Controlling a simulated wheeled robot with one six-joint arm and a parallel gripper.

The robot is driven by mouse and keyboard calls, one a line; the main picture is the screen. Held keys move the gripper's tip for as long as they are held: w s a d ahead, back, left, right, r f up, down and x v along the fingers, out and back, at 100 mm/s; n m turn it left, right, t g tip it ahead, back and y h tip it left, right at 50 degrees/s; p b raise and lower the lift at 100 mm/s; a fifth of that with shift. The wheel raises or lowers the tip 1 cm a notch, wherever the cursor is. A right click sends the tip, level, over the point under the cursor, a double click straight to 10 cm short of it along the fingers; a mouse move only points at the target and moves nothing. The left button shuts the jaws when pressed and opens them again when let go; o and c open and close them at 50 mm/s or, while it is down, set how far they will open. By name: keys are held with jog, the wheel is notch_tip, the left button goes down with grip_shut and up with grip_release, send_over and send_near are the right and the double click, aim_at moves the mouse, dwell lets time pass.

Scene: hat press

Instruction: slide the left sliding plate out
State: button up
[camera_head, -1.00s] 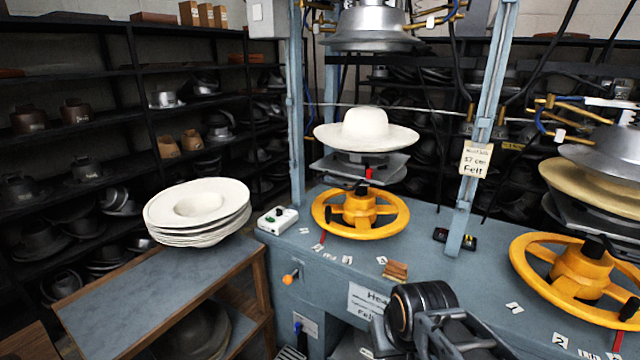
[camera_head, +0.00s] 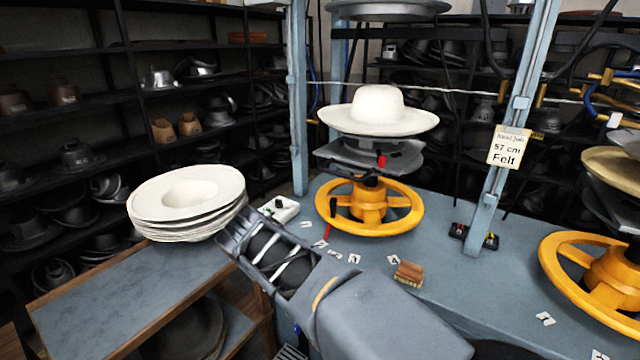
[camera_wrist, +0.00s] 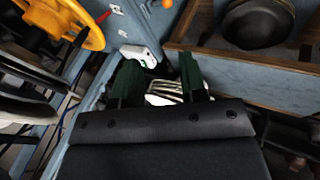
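The left sliding plate (camera_head: 350,155) is a dark grey slab under the cream felt hat (camera_head: 378,112) on the left press. It sits above the yellow handwheel (camera_head: 368,208), and a small red handle (camera_head: 381,161) shows at its front. My gripper (camera_wrist: 160,72) shows in the wrist view with two dark green fingers apart and nothing held between them. In the head view my arm reaches up and left in front of the bench, left of and nearer than the plate. The fingertips are hard to make out there.
A stack of white hats (camera_head: 187,190) rests on the side table (camera_head: 115,290) at left. A white control box (camera_head: 280,209) and a brown block (camera_head: 408,274) lie on the blue bench (camera_head: 450,275). A blue post (camera_head: 510,130) and second yellow wheel (camera_head: 590,275) stand right.

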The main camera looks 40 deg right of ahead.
jog(key=w+d+r+h+b, duration=0.3)
jog(key=w+d+h, duration=0.1)
jog(key=d, duration=0.4)
jog(key=n+h+b, duration=0.2)
jog(key=h+b, duration=0.1)
jog(key=h, duration=0.3)
send_near(338, 175)
jog(key=p+x, duration=0.1)
jog(key=x, duration=0.8)
jog(key=shift+d+p, duration=0.2)
jog(key=shift+p, duration=0.15)
jog(key=shift+w+d+f, duration=0.15)
jog(key=shift+w+d, duration=0.1)
jog(key=shift+d, duration=0.4)
jog(key=shift+c, duration=0.3)
grip_shut()
